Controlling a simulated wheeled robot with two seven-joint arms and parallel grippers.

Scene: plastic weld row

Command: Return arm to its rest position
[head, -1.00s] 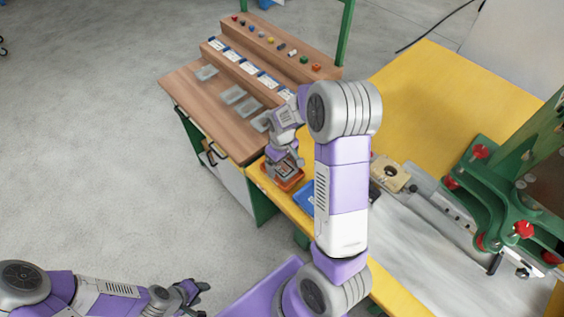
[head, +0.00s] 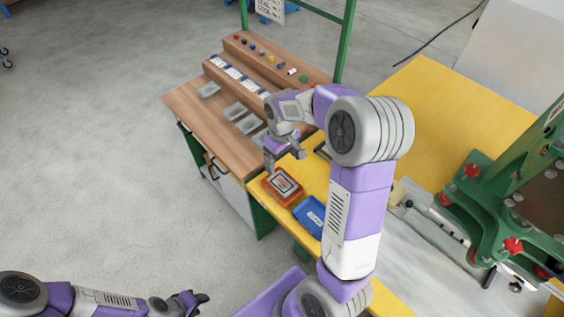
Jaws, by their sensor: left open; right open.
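My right arm rises from the bottom middle of the head view and bends left over the yellow bench. Its gripper (head: 284,158) is open and empty, above and just behind an orange tray (head: 270,188) holding a dark rectangular piece. A blue tray (head: 309,214) lies beside the orange one, partly hidden by my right arm. My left arm lies low at the bottom left over the floor. Its gripper (head: 193,301) is open, with nothing seen between the fingers.
A wooden table (head: 190,105) with several clear trays and a stepped rack (head: 262,62) of small coloured parts stands at the back left. A green machine (head: 500,200) with red knobs stands on the yellow bench (head: 440,110) at right.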

